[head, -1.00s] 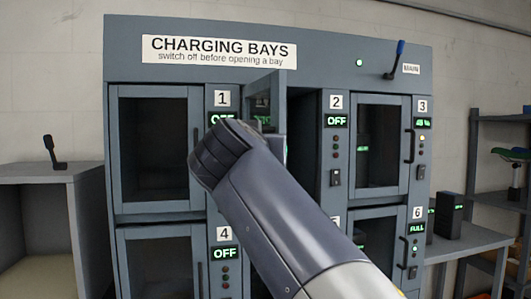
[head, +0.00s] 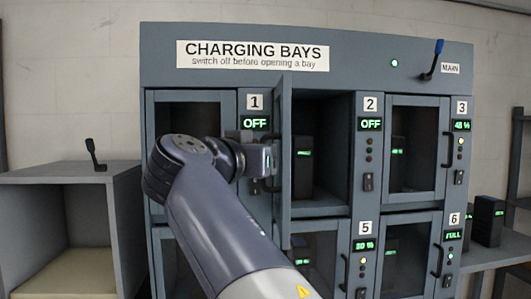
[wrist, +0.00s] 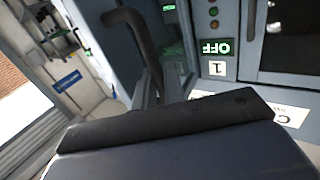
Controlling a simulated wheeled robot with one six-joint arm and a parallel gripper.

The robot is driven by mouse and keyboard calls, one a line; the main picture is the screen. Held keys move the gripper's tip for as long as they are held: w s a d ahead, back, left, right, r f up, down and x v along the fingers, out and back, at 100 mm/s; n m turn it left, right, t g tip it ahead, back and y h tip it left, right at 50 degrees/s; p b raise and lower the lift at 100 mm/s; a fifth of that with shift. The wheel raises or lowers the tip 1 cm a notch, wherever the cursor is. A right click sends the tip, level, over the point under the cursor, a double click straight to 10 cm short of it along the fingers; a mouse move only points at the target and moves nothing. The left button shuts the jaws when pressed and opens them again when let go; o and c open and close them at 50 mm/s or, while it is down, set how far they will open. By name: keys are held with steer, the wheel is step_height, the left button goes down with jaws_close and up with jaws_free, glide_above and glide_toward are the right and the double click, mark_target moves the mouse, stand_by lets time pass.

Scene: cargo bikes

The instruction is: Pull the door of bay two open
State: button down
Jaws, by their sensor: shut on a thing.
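The door of bay two (head: 284,150) stands swung out from the cabinet, seen nearly edge-on in the head view, hinged on its left side. Behind it, bay two's opening shows a dark battery (head: 303,170) with a green readout. Bay two's display (head: 370,124) reads OFF. My gripper (head: 268,160) is at the left face of the door, shut on its handle. The dark curved handle (wrist: 135,28) shows in the wrist view, its lower part running behind my gripper's dark body.
The cabinet (head: 300,75) holds other bays with shut doors; bay one (head: 190,112) is behind my arm. A main switch with a blue lever (head: 436,58) is at the upper right. A low grey cabinet (head: 70,172) stands left, and batteries (head: 487,218) sit at right.

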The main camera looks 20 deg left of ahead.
steer(key=shift+a+f, duration=0.15)
steer(key=shift+f, duration=0.2)
steer(key=c, duration=1.7)
jaws_free()
steer(key=shift+s+r, duration=0.15)
steer(key=shift+s, duration=0.05)
steer(key=shift+o, duration=1)
steer(key=shift+r, duration=0.1)
steer(key=s+a, duration=0.2)
steer(key=s, duration=0.8)
steer(key=shift+s, duration=0.25)
steer(key=w+d, duration=0.1)
steer(key=w, duration=0.7)
steer(key=shift+w+d, duration=0.3)
steer(key=shift+d, duration=0.1)
